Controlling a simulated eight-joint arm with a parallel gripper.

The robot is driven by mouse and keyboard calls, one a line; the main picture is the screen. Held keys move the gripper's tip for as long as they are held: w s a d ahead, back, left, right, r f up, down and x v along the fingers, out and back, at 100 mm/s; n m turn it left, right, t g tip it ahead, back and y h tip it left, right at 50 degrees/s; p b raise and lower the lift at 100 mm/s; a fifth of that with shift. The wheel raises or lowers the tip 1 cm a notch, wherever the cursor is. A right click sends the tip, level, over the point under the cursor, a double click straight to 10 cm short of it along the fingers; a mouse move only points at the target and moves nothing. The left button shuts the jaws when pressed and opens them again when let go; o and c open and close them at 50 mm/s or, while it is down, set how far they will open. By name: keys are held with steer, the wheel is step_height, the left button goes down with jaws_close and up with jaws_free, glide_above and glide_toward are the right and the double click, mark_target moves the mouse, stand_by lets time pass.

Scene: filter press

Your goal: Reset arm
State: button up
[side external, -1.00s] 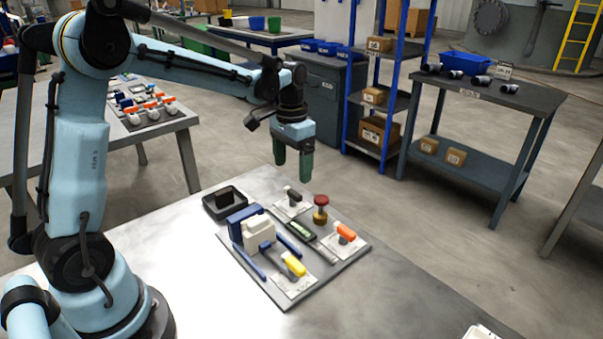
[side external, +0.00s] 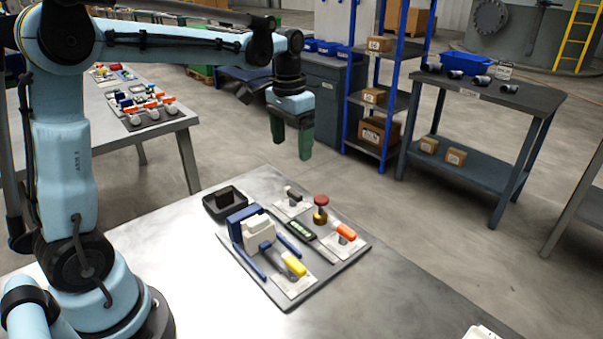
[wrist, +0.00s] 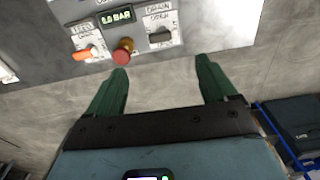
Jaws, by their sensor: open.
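My gripper (side external: 291,145) hangs in the air above and behind the filter press panel, its two green fingers apart with nothing between them. In the wrist view, the open fingers (wrist: 160,85) point toward the panel's edge. The panel (side external: 262,290) lies on the metal table. It carries a blue and white press (side external: 258,230), a yellow handle (side external: 294,264), an orange handle (side external: 346,231), a black handle (side external: 293,193) and a red knob (side external: 321,200). In the wrist view the orange handle (wrist: 88,53), red knob (wrist: 123,52) and black drain handle (wrist: 160,36) show, with a display (wrist: 117,16) reading 0.0 BAR.
A black tray (side external: 212,209) holding a dark block sits at the panel's left. A white item (side external: 480,332) is cut off at the bottom edge. Shelving (side external: 384,75) and a side table (side external: 490,92) stand behind.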

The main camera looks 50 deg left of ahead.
steer(key=s+d+f+t, duration=0.2)
steer(key=s+d+t, duration=0.4)
steer(key=s, duration=0.6)
steer(key=shift+s+d+f+t, duration=0.25)
steer(key=shift+d+t, duration=0.15)
steer(key=shift+d, duration=0.5)
